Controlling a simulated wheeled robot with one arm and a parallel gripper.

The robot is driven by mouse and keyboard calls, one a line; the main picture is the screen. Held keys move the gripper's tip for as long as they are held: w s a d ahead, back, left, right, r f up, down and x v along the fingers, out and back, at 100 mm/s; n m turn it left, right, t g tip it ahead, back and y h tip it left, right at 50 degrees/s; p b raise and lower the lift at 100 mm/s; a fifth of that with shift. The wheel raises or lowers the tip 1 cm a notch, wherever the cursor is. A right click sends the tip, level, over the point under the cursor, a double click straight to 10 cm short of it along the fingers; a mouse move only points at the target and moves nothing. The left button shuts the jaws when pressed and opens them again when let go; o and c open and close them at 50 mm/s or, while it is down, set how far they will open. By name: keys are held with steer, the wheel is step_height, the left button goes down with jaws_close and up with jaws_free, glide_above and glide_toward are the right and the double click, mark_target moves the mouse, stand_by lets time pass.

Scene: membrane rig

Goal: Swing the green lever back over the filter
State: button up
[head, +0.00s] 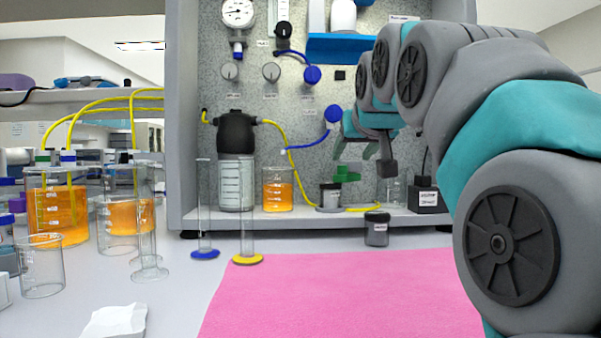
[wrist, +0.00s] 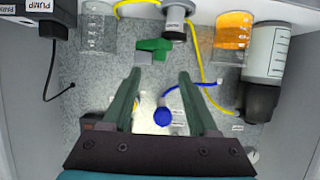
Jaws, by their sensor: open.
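The green lever (head: 346,173) is at the back of the rig, a little right of and above the grey filter housing (head: 331,195) on the shelf. In the wrist view the green lever (wrist: 155,46) lies beside the filter housing (wrist: 177,14), not across it. A small grey block shows at the lever's near end. My gripper (head: 355,152) is open and empty, just above the lever in the head view. In the wrist view the fingertips of my gripper (wrist: 160,72) point toward the lever, with a gap between. I see no contact.
A beaker of orange liquid (head: 278,190) and a dark-capped bottle (head: 236,175) stand left of the filter. A yellow tube (head: 283,145) runs down to the shelf near the housing. A blue valve (wrist: 162,117) is on the panel near my fingers. A black-lidded jar (head: 377,229) stands in front.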

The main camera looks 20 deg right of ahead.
mark_target(343, 167)
steer(key=x, duration=0.7)
steer(key=shift+w+f, duration=0.1)
steer(key=shift+w, duration=0.3)
jaws_close()
